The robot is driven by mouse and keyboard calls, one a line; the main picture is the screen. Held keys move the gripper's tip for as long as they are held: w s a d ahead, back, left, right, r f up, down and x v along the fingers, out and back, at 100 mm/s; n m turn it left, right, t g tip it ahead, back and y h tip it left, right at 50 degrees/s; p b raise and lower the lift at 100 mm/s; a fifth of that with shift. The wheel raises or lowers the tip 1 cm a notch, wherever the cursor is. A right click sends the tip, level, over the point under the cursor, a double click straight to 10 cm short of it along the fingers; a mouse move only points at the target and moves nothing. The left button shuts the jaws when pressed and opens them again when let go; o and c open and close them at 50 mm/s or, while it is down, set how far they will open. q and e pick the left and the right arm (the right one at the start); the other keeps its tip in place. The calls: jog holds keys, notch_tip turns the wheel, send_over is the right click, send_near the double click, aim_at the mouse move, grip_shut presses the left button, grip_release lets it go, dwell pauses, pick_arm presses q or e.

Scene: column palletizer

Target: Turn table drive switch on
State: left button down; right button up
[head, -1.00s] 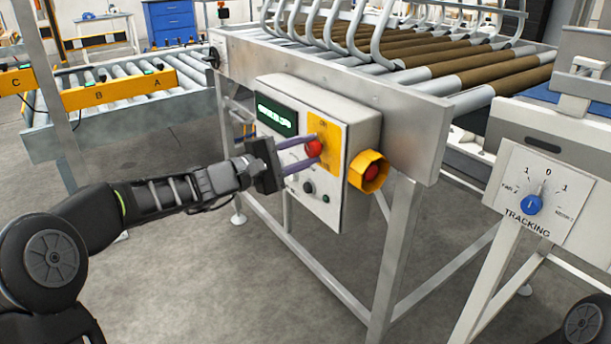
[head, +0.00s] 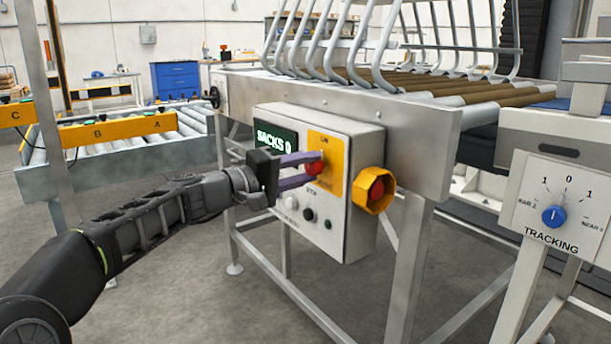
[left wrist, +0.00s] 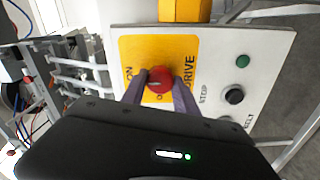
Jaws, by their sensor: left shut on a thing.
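The table drive switch is a red knob (head: 314,163) on a yellow plate (head: 327,147) on the front of a grey control box (head: 343,225). In the left wrist view the knob (left wrist: 160,80) sits between the fingertips, and "ON" and "DRIVE" are printed on the plate (left wrist: 186,52). My left gripper (head: 312,168) is shut on the red knob, with one purple finger on each side of it. The knob's pointer is hard to make out. My right gripper is not in view.
A red button in a yellow shroud (head: 374,190) sticks out from the box's right side. Black (head: 308,214) and green (head: 328,224) buttons lie below the switch. A blue tracking knob (head: 554,216) is on a separate panel at right. The display (head: 275,138) reads "SACKS 0".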

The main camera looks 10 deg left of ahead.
pick_arm(q)
jog(key=c, duration=0.9)
grip_release()
jog(key=shift+c, duration=0.2)
jog(key=v, duration=0.7)
jog(key=shift+s+a+p, duration=0.25)
jog(key=shift+s+p, duration=0.05)
